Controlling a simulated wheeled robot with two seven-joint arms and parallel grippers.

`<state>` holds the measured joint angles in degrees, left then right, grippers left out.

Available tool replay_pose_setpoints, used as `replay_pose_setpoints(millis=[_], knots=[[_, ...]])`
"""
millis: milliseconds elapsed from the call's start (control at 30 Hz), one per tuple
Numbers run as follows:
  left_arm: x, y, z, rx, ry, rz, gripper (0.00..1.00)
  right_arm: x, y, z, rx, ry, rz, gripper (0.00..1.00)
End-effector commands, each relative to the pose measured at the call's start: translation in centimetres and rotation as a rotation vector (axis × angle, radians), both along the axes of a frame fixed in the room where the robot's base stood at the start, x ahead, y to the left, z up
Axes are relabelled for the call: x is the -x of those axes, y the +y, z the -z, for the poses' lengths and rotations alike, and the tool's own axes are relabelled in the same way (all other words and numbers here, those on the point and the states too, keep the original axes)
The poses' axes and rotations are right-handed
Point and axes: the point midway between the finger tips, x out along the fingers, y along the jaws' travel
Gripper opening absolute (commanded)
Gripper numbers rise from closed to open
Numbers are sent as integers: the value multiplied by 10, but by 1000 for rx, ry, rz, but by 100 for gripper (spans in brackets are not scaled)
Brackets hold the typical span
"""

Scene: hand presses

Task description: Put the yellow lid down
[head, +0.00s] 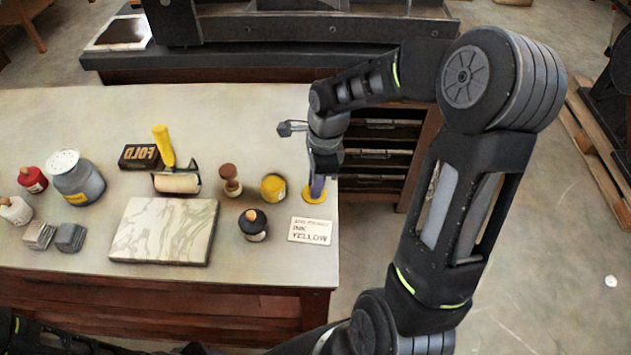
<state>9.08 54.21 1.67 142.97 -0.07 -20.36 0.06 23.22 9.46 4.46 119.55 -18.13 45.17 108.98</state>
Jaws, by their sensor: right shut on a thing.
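The yellow lid (314,194) is at the right edge of the table top, just behind the printed card. My right gripper (317,185) points down over it and is shut on it, hiding part of it. I cannot tell whether the lid touches the table. A round yellow ink tin (273,187) stands just left of the lid, apart from it. My left gripper is not in view; only dark parts of my body show along the bottom edge.
A card reading ink yellow (310,231) lies in front of the lid. A black-topped bottle (253,225), a brown-knobbed stamp (230,180), a marble slab (165,230) and a yellow-handled roller (175,180) are to the left. The back of the table (220,110) is clear.

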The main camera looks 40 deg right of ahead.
Motion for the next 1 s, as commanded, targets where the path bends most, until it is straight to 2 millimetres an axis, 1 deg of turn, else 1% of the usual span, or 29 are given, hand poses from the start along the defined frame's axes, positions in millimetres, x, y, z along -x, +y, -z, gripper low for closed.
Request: replay_pose_setpoints(millis=[233,367,400,633,867,1000], knots=[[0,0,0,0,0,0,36,0,0,0,1,-2,0,0],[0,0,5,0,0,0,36,0,0,5,1,-2,0,0],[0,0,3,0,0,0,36,0,0,3,1,-2,0,21],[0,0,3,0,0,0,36,0,0,3,0,-1,1,40],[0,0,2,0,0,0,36,0,0,3,0,0,1,40],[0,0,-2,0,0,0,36,0,0,-3,0,-1,1,40]])
